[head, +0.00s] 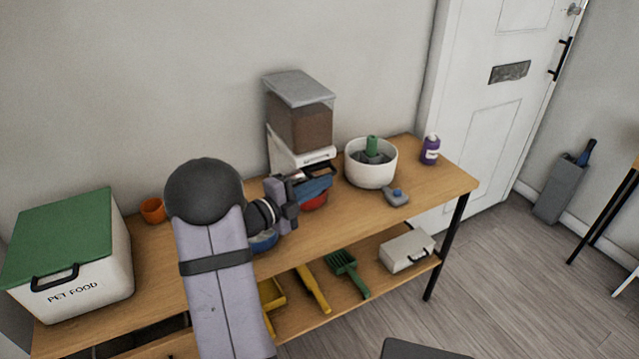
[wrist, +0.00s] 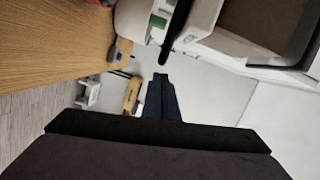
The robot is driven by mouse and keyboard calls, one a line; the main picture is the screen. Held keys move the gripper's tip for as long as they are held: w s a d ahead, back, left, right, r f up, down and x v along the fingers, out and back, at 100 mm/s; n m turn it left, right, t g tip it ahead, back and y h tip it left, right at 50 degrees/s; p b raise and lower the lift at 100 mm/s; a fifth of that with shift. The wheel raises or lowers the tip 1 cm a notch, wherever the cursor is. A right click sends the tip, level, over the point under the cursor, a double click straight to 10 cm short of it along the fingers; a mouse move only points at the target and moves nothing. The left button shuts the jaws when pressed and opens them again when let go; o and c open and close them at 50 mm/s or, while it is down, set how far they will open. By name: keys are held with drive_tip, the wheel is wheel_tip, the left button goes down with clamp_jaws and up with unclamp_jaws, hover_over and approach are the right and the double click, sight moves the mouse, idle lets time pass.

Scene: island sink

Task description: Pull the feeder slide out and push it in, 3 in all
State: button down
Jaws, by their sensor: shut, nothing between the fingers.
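The feeder (head: 300,122) stands against the wall on the wooden table, with a grey lid, brown kibble in its clear hopper and a white base. Its slide (head: 318,169) shows as a dark, brownish piece low at the front; how far out it stands is hard to tell. My gripper (head: 325,185) is just in front of and below it, partly hidden by my arm. In the wrist view, my gripper (wrist: 160,78) is shut and empty. Its tip is close to the end of a dark bar (wrist: 176,36), apparently the slide's handle; I cannot tell whether they touch.
A red bowl (head: 315,203) is under my gripper, and a blue bowl (head: 263,243) is beside my arm. A white bowl (head: 370,174), a grey gadget (head: 396,197) and a purple bottle (head: 430,150) stand right. The pet food box (head: 75,255) and orange cup (head: 152,210) stand left.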

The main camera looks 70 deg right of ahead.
drive_tip(key=w+a+b, duration=0.2)
drive_tip(key=w+a, duration=0.1)
drive_tip(key=a, duration=0.8)
drive_tip(key=w+a+r+n+t+h, duration=0.25)
drive_tip(key=w+a+r+t, duration=0.35)
drive_tip(key=w, duration=0.4)
drive_tip(key=w+a+r+n+t+h, duration=0.1)
drive_tip(key=w+a+r+n+t, duration=0.2)
drive_tip(key=w+a+r+t, duration=0.5)
drive_tip(key=w+a+f+n+t+y, duration=0.3)
drive_tip(key=w+a+n+t+y, duration=0.55)
drive_tip(key=w+a+n, duration=0.6)
drive_tip(key=s+a+f+n+g+y, duration=0.2)
drive_tip(key=a+f+n+y, duration=0.35)
drive_tip(key=f, duration=0.35)
drive_tip(key=s+a+f+n+g+y, duration=0.2)
drive_tip(key=a+f+n+y, duration=0.2)
drive_tip(key=a+f+n, duration=0.3)
drive_tip(key=s+f+n+g, duration=0.3)
drive_tip(key=s+f+g, duration=0.1)
drive_tip(key=s, duration=0.5)
drive_tip(key=s+f+n+g, duration=0.4)
drive_tip(key=s+f+g, duration=0.1)
drive_tip(key=s, duration=0.4)
drive_tip(key=shift+a+f, duration=0.2)
drive_tip(key=shift+a, duration=0.2)
